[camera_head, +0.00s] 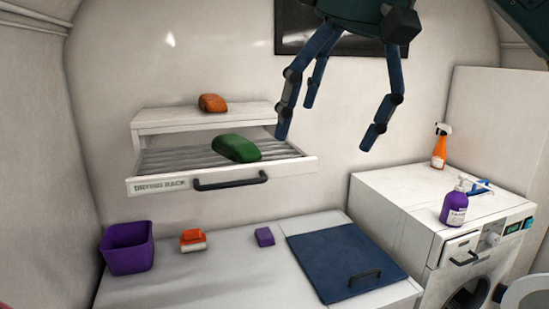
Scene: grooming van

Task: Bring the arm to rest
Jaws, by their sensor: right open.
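My right gripper (325,138) hangs from the top of the head camera view, its dark blue fingers spread apart and pointing down. It is open and nothing is between its fingers. A green soap-like bar (236,148) lies on the drawer's slats, apart from the fingers. My left gripper is not in view.
An orange bar (212,103) lies on the rack's top. Below are a purple bin (127,248), an orange-and-white block (193,240), a purple block (264,237) and a blue lid (345,262). An orange spray bottle (440,147) and purple pump bottle (454,204) stand on the washer.

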